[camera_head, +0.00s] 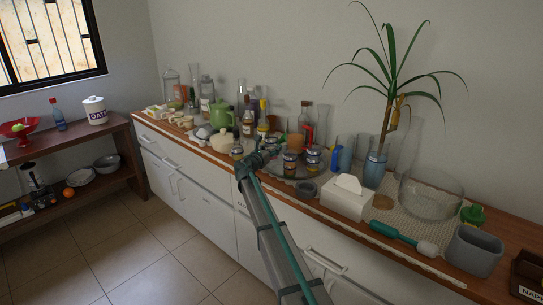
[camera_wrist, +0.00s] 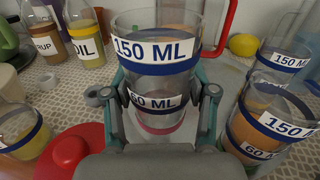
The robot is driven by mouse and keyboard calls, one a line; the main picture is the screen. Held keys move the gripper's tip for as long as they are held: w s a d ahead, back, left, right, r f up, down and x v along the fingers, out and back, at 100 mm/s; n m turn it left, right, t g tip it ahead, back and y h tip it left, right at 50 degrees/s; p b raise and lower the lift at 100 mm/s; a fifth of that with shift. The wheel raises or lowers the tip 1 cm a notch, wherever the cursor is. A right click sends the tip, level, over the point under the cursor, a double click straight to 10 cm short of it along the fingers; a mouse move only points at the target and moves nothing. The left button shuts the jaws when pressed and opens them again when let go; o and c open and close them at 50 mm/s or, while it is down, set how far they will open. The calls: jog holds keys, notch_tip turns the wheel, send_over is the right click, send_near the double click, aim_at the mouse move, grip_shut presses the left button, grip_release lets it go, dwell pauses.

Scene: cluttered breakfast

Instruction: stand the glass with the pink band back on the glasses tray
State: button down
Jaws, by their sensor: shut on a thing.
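My gripper (camera_wrist: 160,95) is shut on a clear glass (camera_wrist: 155,68). The glass has blue bands marked 150 ML and 60 ML, and a pink band (camera_wrist: 160,128) shows low near its base. The glass looks roughly upright; I cannot tell whether its base touches anything. In the head view my gripper (camera_head: 250,160) is over the counter, at the left side of a round grey tray (camera_head: 274,168) holding several banded glasses (camera_head: 290,162). In the wrist view, other blue-banded glasses stand close on the right (camera_wrist: 265,125) and behind them (camera_wrist: 283,58).
Oil and syrup bottles (camera_wrist: 84,38) stand behind on the left, with a banded glass (camera_wrist: 20,130) and a red object (camera_wrist: 70,150) nearer. A yellow lemon-like thing (camera_wrist: 243,44) lies behind. A tissue box (camera_head: 346,197) and plant vase (camera_head: 375,170) stand right of the tray.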

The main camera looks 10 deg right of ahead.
jog(key=shift+w+f+p, duration=0.2)
jog(key=shift+w+f, duration=0.1)
jog(key=shift+f, duration=0.55)
jog(key=shift+w+f+p, duration=0.15)
jog(key=shift+w+f, duration=0.15)
jog(key=shift+f, duration=0.9)
jog(key=shift+f, duration=0.1)
jog(key=shift+c, duration=1.7)
grip_release()
jog(key=shift+f, duration=0.15)
jog(key=b+v, duration=0.1)
jog(key=v, duration=1)
jog(key=shift+s+d, duration=0.15)
jog(key=shift+d, duration=0.1)
